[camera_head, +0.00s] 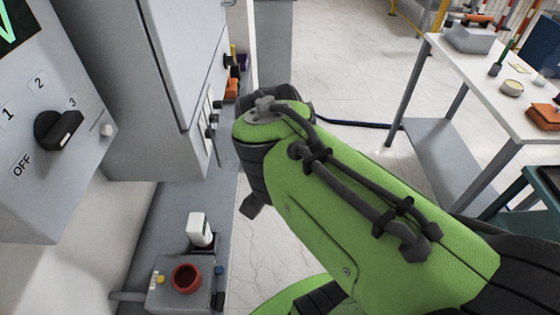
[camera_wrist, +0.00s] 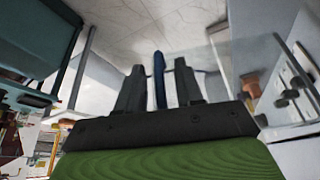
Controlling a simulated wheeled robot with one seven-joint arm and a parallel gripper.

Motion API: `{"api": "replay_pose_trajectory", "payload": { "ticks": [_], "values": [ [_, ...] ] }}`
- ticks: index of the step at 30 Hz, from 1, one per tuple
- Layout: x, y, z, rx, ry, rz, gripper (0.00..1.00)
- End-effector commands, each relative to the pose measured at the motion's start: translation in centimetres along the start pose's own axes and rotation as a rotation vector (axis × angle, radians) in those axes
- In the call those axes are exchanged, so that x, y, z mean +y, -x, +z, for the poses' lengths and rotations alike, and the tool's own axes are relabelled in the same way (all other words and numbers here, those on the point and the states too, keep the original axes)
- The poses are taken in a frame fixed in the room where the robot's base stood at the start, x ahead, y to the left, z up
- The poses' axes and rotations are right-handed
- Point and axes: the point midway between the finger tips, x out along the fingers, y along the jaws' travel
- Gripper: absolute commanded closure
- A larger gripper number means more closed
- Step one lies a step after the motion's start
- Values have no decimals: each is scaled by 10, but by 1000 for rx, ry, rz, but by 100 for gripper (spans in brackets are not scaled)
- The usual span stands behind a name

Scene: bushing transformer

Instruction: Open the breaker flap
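My gripper (camera_wrist: 159,68) shows in the wrist view with its two dark fingers apart and nothing visibly held. A blue hose shows in the gap, apparently on the floor beyond. To its right a pale, see-through panel (camera_wrist: 222,50), possibly the breaker flap, stands by a cabinet face with dark knobs (camera_wrist: 290,97). I cannot tell whether the flap is open or shut. In the head view my green arm reaches toward the cabinet side (camera_head: 207,125), where dark knobs and an orange part (camera_head: 231,88) show.
A grey panel with a black rotary switch (camera_head: 58,130) is at the left. A white table (camera_head: 500,100) with tools stands at the right.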

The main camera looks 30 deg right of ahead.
Motion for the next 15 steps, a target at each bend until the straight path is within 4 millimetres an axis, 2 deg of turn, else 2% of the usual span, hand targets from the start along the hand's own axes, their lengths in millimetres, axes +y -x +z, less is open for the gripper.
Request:
{"api": "replay_pose_trajectory", "payload": {
  "ticks": [5, 8, 15],
  "values": [
    [0, 8, -1, 2, 0, -1, 64],
    [-1, 28, -2, 5, 1, -4, 64],
    [0, 100, -3, 4, -2, -3, 64]
  ]
}}
